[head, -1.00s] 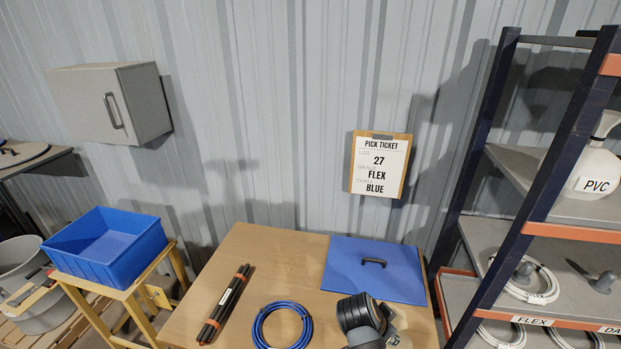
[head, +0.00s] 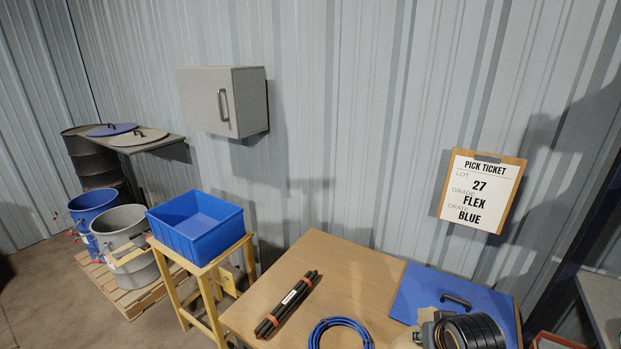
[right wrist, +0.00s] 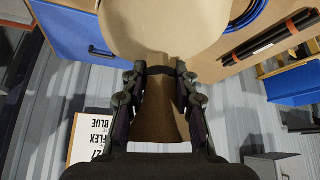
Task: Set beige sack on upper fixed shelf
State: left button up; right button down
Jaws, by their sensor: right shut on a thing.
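The beige sack (right wrist: 165,28) fills the top middle of the right wrist view. My right gripper (right wrist: 160,75) is shut on its narrowed neck, with a finger on each side. The sack hides part of the table and blue lid behind it. At the right edge of the head view, a grey shelf (head: 603,300) of the dark rack shows only in part; the rest is cut off. My left gripper is in neither view.
A blue crate (head: 197,235) stands on a yellow stand. A grey cabinet (head: 200,105) and pick ticket (head: 483,190) are on the wall.

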jog(key=a+n+y+b, duration=0.1)
jog(key=n, duration=0.1)
jog(key=a+n+y+b, duration=0.1)
jog(key=n, duration=0.1)
jog(key=s+a+r+n+y+b, duration=0.1)
jog(key=a+n, duration=0.1)
jog(key=shift+r+n+y, duration=0.1)
jog(key=shift+n+y, duration=0.2)
jog(key=shift+y, duration=0.1)
jog(key=s+a+r+n+g+y+b, duration=0.1)
jog(key=s+a+n+g+y+b, duration=0.1)
jog(key=n, duration=0.4)
jog(key=shift+s+a+r+g+y+b, duration=0.35)
jog(key=shift+s+a, duration=0.45)
jog(key=shift+s, duration=0.55)
